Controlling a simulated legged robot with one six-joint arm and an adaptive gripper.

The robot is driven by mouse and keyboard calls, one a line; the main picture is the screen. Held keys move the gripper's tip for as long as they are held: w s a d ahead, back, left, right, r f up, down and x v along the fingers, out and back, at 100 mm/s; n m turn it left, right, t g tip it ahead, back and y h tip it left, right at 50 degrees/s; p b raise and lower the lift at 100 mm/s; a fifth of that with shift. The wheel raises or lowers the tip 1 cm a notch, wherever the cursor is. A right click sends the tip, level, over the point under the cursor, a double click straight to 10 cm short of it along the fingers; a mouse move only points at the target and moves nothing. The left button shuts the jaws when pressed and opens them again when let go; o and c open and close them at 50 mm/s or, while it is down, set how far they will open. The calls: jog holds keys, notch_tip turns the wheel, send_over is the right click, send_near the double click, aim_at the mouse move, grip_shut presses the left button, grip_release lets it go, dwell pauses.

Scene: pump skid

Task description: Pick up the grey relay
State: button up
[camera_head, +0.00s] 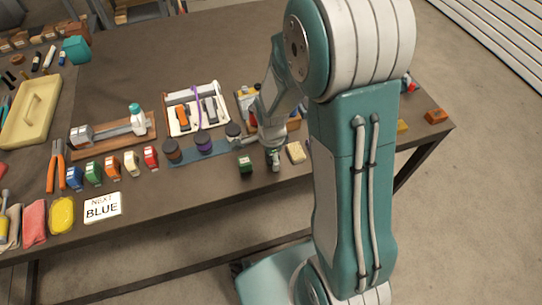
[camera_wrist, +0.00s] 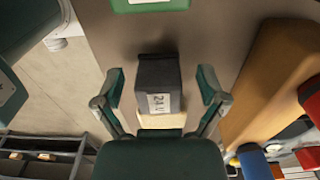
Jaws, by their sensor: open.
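The grey relay (camera_wrist: 158,82) is a dark block with a white label reading 24V, in the middle of the wrist view. My gripper (camera_wrist: 160,88) is open, with one finger on each side of the relay and a visible gap on both sides. In the head view, my gripper (camera_head: 274,158) is low at the front part of the table, and it mostly or wholly hides the grey relay there. A cream block (camera_wrist: 162,122) shows just below the relay in the wrist view; it also lies right of my gripper in the head view (camera_head: 296,152).
A green relay (camera_head: 245,166) stands close left of my gripper. A row of coloured relays (camera_head: 112,167) and a NEXT BLUE sign (camera_head: 102,208) are farther left.

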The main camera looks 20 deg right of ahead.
jog(key=shift+d, duration=0.25)
jog(key=c, duration=1.1)
jog(key=shift+a, duration=0.2)
